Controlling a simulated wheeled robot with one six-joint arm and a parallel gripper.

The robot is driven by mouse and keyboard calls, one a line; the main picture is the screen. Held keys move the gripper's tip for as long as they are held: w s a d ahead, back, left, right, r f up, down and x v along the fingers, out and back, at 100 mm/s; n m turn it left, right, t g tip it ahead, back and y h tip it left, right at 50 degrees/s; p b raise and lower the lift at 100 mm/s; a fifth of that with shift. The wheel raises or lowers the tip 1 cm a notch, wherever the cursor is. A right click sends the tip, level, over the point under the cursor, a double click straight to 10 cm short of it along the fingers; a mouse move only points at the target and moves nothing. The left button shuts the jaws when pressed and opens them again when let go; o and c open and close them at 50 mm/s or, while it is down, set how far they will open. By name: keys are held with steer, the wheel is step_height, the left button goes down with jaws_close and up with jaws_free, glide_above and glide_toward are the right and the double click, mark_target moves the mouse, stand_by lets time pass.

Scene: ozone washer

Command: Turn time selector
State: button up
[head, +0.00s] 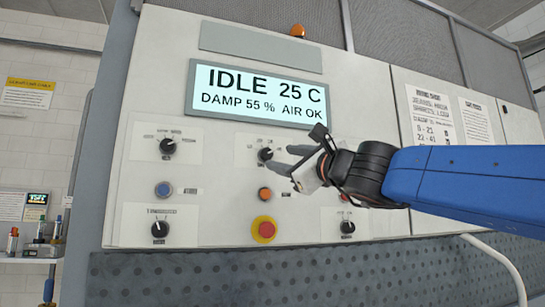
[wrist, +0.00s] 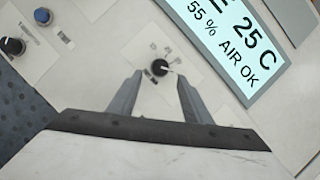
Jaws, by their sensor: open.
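A black dial knob with a white pointer mark (head: 265,154) sits on a light plate below the display, at the panel's middle. Its label is too small to read, so I cannot confirm it is the time selector. My gripper (head: 288,160) is just right of this knob in the head view and hides part of its plate. In the wrist view the knob (wrist: 160,68) shows between and just beyond the two spread fingertips (wrist: 158,80). The gripper is open and empty; I cannot tell whether a finger touches the knob.
Other knobs sit at upper left (head: 167,147), lower left (head: 159,230) and lower right (head: 347,227). A blue button (head: 164,189), an orange button (head: 265,194) and a red stop button on yellow (head: 264,229) are nearby. The display (head: 258,94) reads IDLE.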

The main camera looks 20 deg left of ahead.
mark_target(268, 155)
steer(key=shift+x, duration=2.95)
steer(key=c, duration=1.1)
